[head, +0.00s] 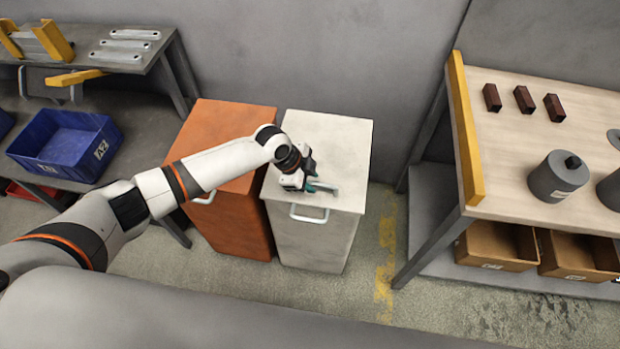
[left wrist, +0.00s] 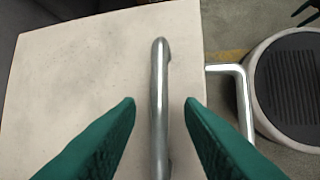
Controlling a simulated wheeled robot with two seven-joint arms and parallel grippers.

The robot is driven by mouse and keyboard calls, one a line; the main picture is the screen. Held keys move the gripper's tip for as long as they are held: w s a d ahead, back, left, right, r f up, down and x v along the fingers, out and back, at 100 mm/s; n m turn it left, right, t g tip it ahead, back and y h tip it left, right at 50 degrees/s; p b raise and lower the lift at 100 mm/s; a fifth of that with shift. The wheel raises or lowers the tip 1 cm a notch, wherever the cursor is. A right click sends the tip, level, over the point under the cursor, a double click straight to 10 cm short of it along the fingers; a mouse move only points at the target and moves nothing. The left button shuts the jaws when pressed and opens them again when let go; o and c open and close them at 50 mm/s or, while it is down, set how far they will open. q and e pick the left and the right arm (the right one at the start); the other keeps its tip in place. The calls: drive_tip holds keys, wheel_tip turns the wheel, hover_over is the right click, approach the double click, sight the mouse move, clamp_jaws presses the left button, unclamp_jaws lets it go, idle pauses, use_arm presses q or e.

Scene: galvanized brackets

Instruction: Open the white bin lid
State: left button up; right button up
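The white bin (head: 312,240) stands beside the orange bin, and its white lid (head: 335,140) lies flat and closed. A metal bar handle (left wrist: 159,100) is on top of the lid. A second bent handle (head: 309,214) is on the bin's front and also shows in the left wrist view (left wrist: 241,95). My left gripper (head: 318,187) is low over the lid's front part. In the left wrist view its green fingers (left wrist: 160,103) are apart, one on each side of the bar handle, with gaps to it. A small green piece at that view's top right looks like part of my right gripper (left wrist: 308,12).
The orange bin (head: 236,130) stands close on the left, under my left arm. A wooden workbench (head: 540,150) with dark blocks and grey cylinders is on the right. A blue crate (head: 66,145) is on the left shelf. Floor between bin and workbench is clear.

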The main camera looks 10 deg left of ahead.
use_arm(q)
clamp_jaws()
idle(0.3)
drive_tip(key=w+r+g, duration=0.1)
drive_tip(key=w+r, duration=0.3)
drive_tip(key=r, duration=0.4)
drive_tip(key=w+r+g, duration=0.1)
drive_tip(key=w+r, duration=0.4)
drive_tip(key=r, duration=0.3)
drive_tip(key=shift+w+r+n+g, duration=0.15)
drive_tip(key=shift+w+n+g, duration=0.15)
